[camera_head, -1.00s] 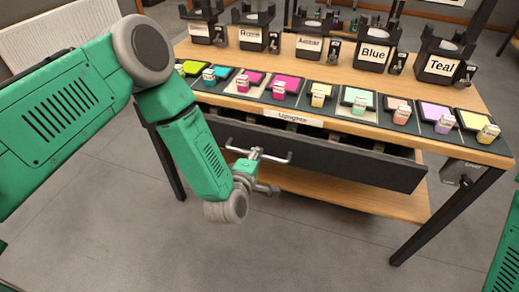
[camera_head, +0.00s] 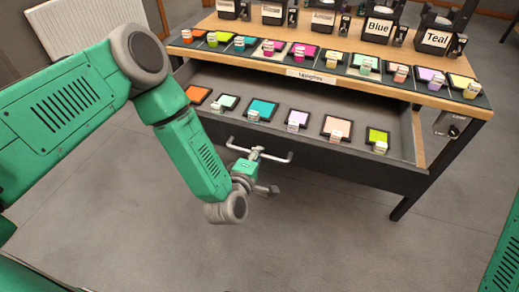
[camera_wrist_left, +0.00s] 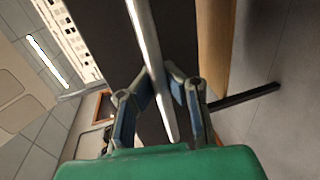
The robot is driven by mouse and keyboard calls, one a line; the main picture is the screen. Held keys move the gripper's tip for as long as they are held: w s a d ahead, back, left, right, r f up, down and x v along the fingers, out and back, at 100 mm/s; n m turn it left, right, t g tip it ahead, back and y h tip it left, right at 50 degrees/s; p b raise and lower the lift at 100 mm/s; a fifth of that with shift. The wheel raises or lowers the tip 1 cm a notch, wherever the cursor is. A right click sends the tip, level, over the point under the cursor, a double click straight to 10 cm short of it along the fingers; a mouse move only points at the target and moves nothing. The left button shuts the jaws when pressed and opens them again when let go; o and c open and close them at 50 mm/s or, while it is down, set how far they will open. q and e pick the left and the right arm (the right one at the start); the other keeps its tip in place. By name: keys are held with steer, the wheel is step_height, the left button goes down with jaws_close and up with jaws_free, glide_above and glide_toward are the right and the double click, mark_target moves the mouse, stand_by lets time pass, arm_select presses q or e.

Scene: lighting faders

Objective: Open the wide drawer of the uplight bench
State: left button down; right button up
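The wide drawer of the uplight bench stands open; its dark front panel (camera_head: 345,167) is well out from the bench top (camera_head: 470,102). A metal bar handle (camera_head: 280,158) is on the front. My left gripper (camera_head: 257,153) is at the middle of this handle. In the left wrist view, the bar (camera_wrist_left: 147,45) runs between the fingertips of my left gripper (camera_wrist_left: 163,80), which are closed in on it from both sides. My right gripper is out of view.
The drawer holds several coloured squares with small tagged blocks, such as an orange one (camera_head: 197,94) and a teal one (camera_head: 262,109). Faders line the bench top, with labelled black stands behind. The grey floor (camera_head: 320,235) in front is clear.

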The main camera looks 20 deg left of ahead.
arm_select(q)
steer(key=shift+s+f, duration=0.15)
steer(key=shift+s, duration=0.4)
steer(key=c, duration=1.6)
jaws_free()
steer(key=shift+w, duration=0.1)
steer(key=shift+o, duration=0.2)
steer(key=v, duration=1.2)
steer(key=shift+d+f, duration=0.1)
